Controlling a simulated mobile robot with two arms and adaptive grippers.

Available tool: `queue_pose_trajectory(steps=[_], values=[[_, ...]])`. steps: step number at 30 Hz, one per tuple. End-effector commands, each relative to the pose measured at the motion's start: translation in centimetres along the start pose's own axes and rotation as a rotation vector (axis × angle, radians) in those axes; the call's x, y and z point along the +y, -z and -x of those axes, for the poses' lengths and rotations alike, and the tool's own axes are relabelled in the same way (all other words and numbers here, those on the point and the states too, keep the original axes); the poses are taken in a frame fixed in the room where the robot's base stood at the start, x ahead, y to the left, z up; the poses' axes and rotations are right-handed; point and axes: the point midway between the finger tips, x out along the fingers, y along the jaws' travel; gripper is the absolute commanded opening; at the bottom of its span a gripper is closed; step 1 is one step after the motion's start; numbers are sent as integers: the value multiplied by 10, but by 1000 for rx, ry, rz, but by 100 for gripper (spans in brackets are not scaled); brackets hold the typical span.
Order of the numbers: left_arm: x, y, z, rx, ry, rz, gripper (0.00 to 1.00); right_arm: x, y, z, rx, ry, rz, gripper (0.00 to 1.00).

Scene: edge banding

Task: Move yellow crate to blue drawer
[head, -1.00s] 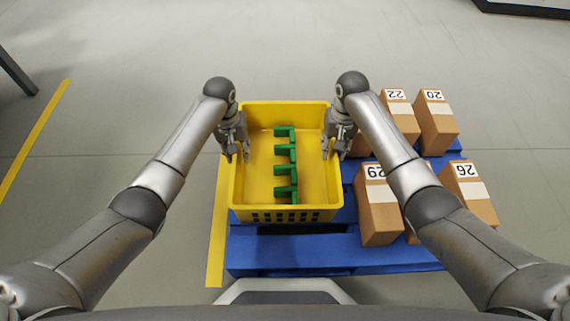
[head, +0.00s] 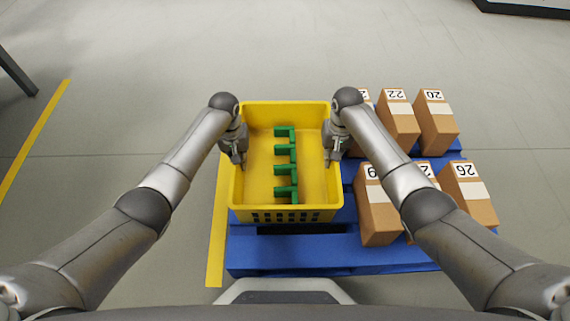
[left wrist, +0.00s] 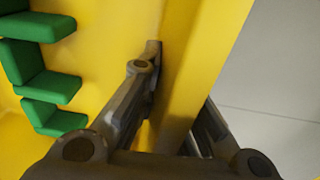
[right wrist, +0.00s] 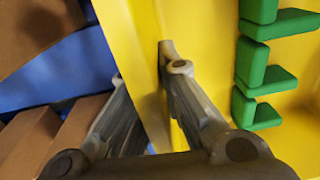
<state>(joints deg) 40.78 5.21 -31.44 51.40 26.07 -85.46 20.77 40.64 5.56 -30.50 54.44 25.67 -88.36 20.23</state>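The yellow crate (head: 285,216) stands on the left part of a blue pallet, with several green parts (head: 287,170) inside. My left gripper (head: 240,157) is shut on the crate's left wall. The left wrist view (left wrist: 178,100) shows one finger inside the wall and the other outside, partly hidden by the rim. My right gripper (head: 331,157) is shut on the crate's right wall. The right wrist view (right wrist: 143,95) shows its fingers on both sides of that wall. No blue drawer is clearly in view.
The blue pallet (head: 290,257) also carries several numbered cardboard boxes (head: 437,128) right of the crate, close to my right arm. A yellow floor line (head: 217,245) runs along the pallet's left side. The floor (head: 290,50) beyond the crate is clear. A dark leg (head: 17,72) stands far left.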

Motion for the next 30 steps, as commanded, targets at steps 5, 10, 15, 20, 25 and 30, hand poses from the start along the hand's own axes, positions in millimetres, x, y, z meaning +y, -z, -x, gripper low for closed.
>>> queue_pose_trajectory(steps=[5, 10, 15, 20, 25, 30], values=[[0, 0, 0, 0, 0, 0, 0, 0, 0, 0, 0, 0, 0, 0], [0, 0, 0, 0, 0, 0, 0, 0, 0, 0, 0, 1, 0, 0], [0, 1, 2, 2, -1, 0, 0, -1, 1, 2, 3, 1, 0, 0], [0, 1, 3, 2, -1, 0, 0, -1, 1, 3, 3, 2, 0, 0], [1, 1, 10, 2, -1, -1, 0, -1, 1, 10, 3, 1, 0, 0], [1, 1, 22, 2, -1, -1, 0, -2, 1, 23, 3, 1, 0, 0]])
